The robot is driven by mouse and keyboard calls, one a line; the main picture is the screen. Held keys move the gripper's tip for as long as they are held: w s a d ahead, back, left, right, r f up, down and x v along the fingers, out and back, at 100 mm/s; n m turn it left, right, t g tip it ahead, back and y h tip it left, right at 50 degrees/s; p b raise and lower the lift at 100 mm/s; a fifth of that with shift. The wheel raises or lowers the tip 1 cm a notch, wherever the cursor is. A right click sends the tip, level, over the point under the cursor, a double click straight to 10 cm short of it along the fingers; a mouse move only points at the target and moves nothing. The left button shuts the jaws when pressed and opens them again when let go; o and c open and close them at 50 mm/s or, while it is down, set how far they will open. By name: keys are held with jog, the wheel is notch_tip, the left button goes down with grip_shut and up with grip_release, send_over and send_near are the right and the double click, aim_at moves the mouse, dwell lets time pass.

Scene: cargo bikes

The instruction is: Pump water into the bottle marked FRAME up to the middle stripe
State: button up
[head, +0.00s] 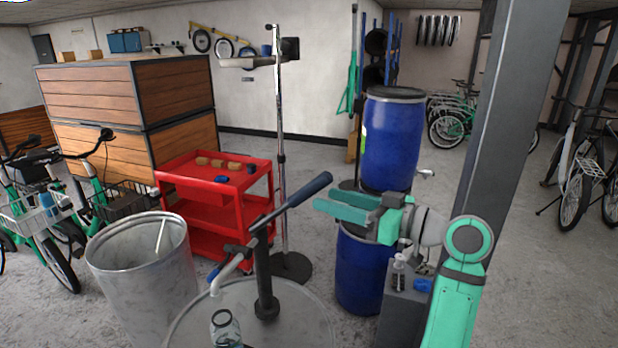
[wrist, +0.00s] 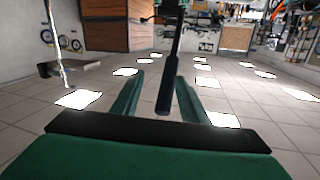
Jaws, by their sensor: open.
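A dark hand pump (head: 264,270) stands on a round metal drum lid (head: 300,325), its long lever handle (head: 300,197) slanting up to the right. Its spout (head: 222,276) points down over a clear bottle (head: 226,330) at the bottom edge. The bottle is cut off by the frame; I cannot read a label, stripe or water level. My gripper (head: 322,202) is open, close to the handle's end. In the wrist view the handle (wrist: 169,85) shows between the two open fingers of my gripper (wrist: 159,76), without visible contact.
Blue barrels (head: 392,140) stand behind my arm. A grey box (head: 402,312) with small bottles is at right, beside a steel post (head: 505,130). A metal bin (head: 140,265), red cart (head: 215,185) and slim stand (head: 281,150) are left and behind.

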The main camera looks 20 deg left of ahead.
notch_tip(320, 180, up, 3)
jog(key=s+d+g, duration=0.1)
jog(key=d, duration=0.1)
send_over(286, 208)
jog(key=w+d, duration=0.1)
jog(key=d, duration=0.1)
jog(key=shift+w+f+y, duration=0.15)
jog(key=shift+y, duration=0.25)
jog(key=shift+d, duration=0.1)
jog(key=shift+w, duration=0.1)
grip_shut()
